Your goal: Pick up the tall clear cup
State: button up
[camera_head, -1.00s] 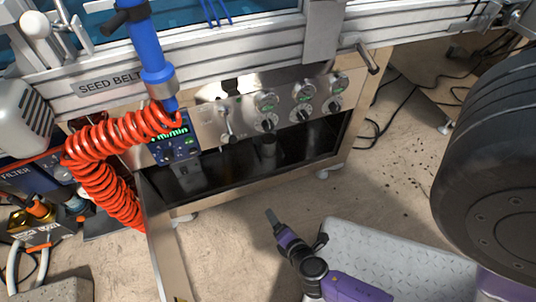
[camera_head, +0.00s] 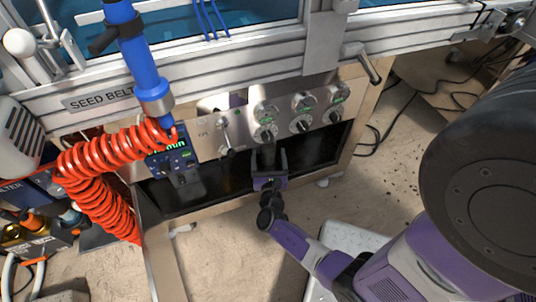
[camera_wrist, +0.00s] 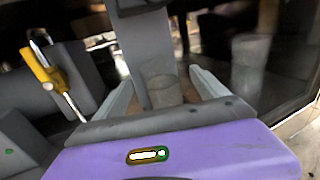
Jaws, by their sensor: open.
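A clear cup (camera_wrist: 161,92) stands upright inside the dark open compartment, in front of a grey upright part, in the wrist view. My gripper (camera_wrist: 163,80) is open, with one finger on each side of the cup; I cannot tell whether either touches it. The cup's lower part is hidden by my gripper's body. A taller, faint clear shape (camera_wrist: 248,66) shows to the right, outside the fingers; I cannot tell whether it is another cup or a reflection. In the head view my gripper (camera_head: 269,153) reaches into the compartment, and the cup is not clear there.
The steel panel with knobs and gauges (camera_head: 300,112) hangs just above the compartment opening. A coiled red hose (camera_head: 95,160) and a blue display box (camera_head: 172,150) are to the left. In the wrist view a yellow-handled part (camera_wrist: 42,68) stands left of my gripper.

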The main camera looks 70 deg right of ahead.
aim_at(268, 152)
jog(key=shift+b+x, duration=0.45)
jog(key=shift+x, duration=1.3)
grip_shut()
